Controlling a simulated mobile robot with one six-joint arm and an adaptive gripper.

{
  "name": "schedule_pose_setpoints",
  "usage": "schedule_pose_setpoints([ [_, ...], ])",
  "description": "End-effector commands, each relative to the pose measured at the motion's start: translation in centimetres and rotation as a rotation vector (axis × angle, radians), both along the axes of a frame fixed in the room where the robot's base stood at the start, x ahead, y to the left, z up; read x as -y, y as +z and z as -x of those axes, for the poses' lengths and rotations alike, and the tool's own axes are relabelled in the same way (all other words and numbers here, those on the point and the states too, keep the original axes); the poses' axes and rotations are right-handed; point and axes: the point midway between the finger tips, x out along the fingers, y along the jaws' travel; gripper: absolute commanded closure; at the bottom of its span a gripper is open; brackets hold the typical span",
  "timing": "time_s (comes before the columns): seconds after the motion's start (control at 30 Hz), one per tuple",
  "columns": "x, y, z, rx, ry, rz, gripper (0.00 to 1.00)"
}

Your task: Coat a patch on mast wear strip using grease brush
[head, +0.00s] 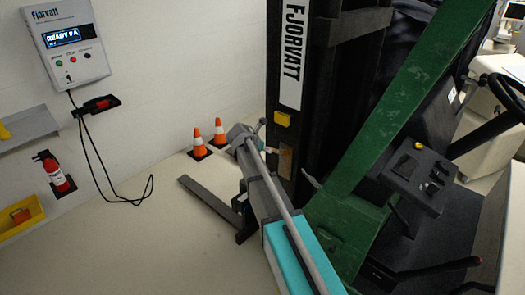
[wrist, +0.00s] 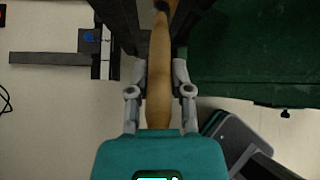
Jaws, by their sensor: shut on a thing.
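My gripper (wrist: 160,75) is shut on the wooden handle of the grease brush (wrist: 160,50) in the wrist view. The handle runs up between the fingers, and the brush's far end is cut off at the top edge. In the head view my gripper (head: 258,137) is beside the dark mast (head: 310,110) of the truck. A small tan patch (head: 285,161) shows on or against the mast just right of the gripper. I cannot tell whether it is the wear strip or the brush head, nor whether the bristles touch the mast.
The truck's green frame (head: 385,130) slants up right of the mast. A fork (head: 210,201) lies low to the left. Two orange cones (head: 219,132) stand by the wall behind. A wall box (head: 65,40) with a hanging cable and a fire extinguisher (head: 52,172) are at left.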

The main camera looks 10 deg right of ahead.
Motion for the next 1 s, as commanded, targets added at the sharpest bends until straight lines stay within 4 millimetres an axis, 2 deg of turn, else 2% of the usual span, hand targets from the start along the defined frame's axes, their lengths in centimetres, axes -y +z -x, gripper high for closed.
schedule_pose_setpoints([
  [0.53,0.0,-0.2,0.0,0.0,0.0,0.0,1.0],
  [1.0,0.1,-1.8,0.0,0.0,0.0,0.0,1.0],
])
